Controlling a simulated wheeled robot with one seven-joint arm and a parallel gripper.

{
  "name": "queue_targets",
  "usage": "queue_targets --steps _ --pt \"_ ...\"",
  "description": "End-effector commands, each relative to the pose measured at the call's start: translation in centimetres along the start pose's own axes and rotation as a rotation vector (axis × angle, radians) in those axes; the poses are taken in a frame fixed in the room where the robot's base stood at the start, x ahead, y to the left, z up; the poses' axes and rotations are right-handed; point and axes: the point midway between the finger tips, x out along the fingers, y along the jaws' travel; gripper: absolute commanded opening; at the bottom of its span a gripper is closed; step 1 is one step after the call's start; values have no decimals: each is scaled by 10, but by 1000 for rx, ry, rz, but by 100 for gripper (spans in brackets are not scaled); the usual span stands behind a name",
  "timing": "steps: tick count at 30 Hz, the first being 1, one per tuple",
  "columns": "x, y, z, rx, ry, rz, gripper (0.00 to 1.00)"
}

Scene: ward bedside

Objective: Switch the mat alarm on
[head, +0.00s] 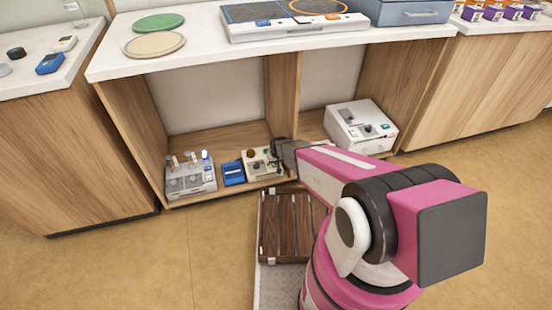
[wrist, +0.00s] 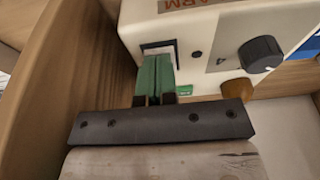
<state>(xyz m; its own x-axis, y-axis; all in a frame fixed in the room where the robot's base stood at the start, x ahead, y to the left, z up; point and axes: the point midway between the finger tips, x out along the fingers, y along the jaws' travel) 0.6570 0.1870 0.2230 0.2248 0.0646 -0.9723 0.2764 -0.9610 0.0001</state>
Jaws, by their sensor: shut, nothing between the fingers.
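The mat alarm is a cream box (head: 256,168) on the low shelf, left of the wooden divider. In the wrist view the alarm box (wrist: 215,30) shows a red-brown label ending in "ARM", a dark round knob (wrist: 260,54), a brown button (wrist: 237,89) and a framed switch (wrist: 158,47). My gripper (wrist: 155,65) is shut and empty, its green fingertips at the switch's lower edge. They partly hide the switch, so its position and any contact cannot be told. In the head view my gripper (head: 276,157) is at the box's right side.
A wooden divider (wrist: 70,70) stands close beside my gripper. A blue box (head: 232,173) and a tube rack (head: 190,178) sit left of the alarm. A white device (head: 361,126) is in the right bay. The counter (head: 205,50) overhangs the shelf.

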Motion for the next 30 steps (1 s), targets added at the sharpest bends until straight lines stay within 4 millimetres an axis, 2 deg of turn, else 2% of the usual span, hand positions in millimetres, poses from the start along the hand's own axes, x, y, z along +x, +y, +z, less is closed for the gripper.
queue_targets --steps 12,16,30 --pt "3 0 1 0 1 0 0" --pt "11 0 5 0 0 0 0" --pt "2 0 4 0 1 0 0"
